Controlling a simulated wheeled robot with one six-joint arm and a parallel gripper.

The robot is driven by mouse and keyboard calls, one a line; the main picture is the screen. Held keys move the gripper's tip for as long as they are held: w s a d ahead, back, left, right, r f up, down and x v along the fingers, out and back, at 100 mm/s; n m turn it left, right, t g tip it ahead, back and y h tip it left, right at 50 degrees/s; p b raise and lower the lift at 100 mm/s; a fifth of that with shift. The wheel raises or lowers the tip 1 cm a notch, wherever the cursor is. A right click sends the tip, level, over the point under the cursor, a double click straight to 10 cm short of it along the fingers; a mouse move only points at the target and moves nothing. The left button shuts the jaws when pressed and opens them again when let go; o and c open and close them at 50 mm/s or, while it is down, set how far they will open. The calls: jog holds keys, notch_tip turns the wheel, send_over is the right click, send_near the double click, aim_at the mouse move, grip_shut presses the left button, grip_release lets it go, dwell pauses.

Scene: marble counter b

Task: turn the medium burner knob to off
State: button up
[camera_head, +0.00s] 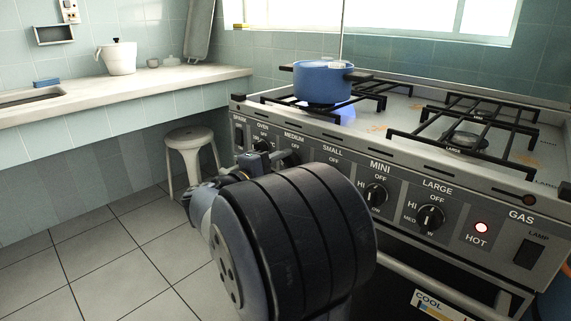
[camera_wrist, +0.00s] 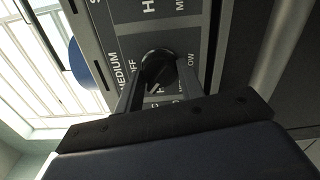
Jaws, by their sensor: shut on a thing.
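The medium burner knob is a black round knob (camera_wrist: 157,66) under the MEDIUM and OFF lettering in the wrist view. In the head view this knob (camera_head: 291,157) is partly hidden by my arm. My gripper (camera_wrist: 160,84) is shut on the knob, with one finger on each side of it. A pale mark on the knob points toward the bottom of the wrist picture, away from OFF; its exact setting is hard to read. In the head view my gripper (camera_head: 268,158) is at the left part of the stove panel, mostly hidden behind my wrist.
A blue pot (camera_head: 322,82) stands on the left burner, with a blue glow beside it. A stool (camera_head: 190,150) stands left of the stove.

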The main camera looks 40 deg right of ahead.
jog(key=shift+m, duration=2.5)
jog(key=o, duration=0.8)
jog(key=shift+c, duration=0.2)
